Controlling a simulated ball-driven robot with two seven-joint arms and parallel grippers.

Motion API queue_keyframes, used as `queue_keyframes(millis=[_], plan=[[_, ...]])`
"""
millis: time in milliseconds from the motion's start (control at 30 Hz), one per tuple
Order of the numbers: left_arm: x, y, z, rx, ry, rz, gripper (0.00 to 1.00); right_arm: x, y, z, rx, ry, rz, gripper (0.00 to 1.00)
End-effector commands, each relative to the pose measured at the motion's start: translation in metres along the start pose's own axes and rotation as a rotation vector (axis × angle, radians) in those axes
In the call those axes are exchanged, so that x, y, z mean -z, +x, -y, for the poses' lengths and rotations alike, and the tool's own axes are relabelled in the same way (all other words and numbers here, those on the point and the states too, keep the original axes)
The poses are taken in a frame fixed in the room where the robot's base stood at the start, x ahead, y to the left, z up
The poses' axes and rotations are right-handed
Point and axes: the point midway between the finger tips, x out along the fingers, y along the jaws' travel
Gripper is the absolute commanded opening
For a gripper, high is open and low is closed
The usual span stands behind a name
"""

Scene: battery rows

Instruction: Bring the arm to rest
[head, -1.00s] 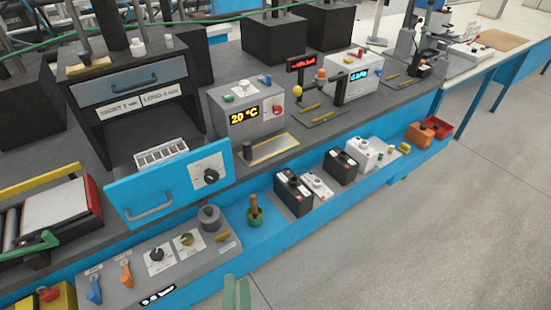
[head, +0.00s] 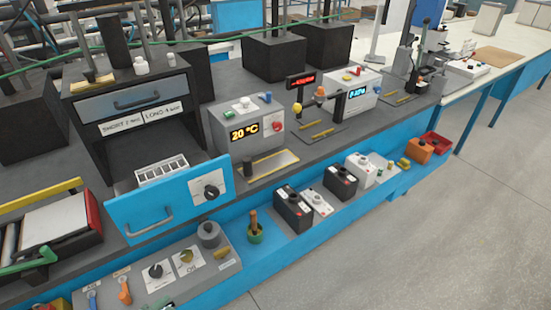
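Neither of my grippers shows clearly in the head view, and no arm of mine can be made out over the bench (head: 330,157). An open oven-like drawer with a blue front (head: 170,202) stands out at the left, with a pale slotted rack (head: 162,172) inside. Several black and white battery-like boxes stand on the blue front shelf, among them a black one (head: 293,208) and a white one (head: 361,168).
A grey box (head: 248,128) reads 20 °C. A grey knob panel (head: 160,274) and a green pot with a brown handle (head: 255,234) are at the front. Red (head: 436,142) and orange (head: 418,150) bins sit at the shelf's right end. The floor (head: 430,240) at the right is clear.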

Motion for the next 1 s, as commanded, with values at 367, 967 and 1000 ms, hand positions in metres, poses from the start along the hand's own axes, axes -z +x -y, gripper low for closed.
queue_keyframes(millis=[367, 967, 1000], plan=[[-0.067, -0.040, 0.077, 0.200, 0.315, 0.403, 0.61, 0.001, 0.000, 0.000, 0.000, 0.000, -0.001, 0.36], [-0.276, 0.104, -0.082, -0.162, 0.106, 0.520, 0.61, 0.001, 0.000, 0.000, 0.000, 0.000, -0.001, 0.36], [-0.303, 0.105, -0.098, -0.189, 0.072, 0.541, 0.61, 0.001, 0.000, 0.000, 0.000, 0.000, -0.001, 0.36]])
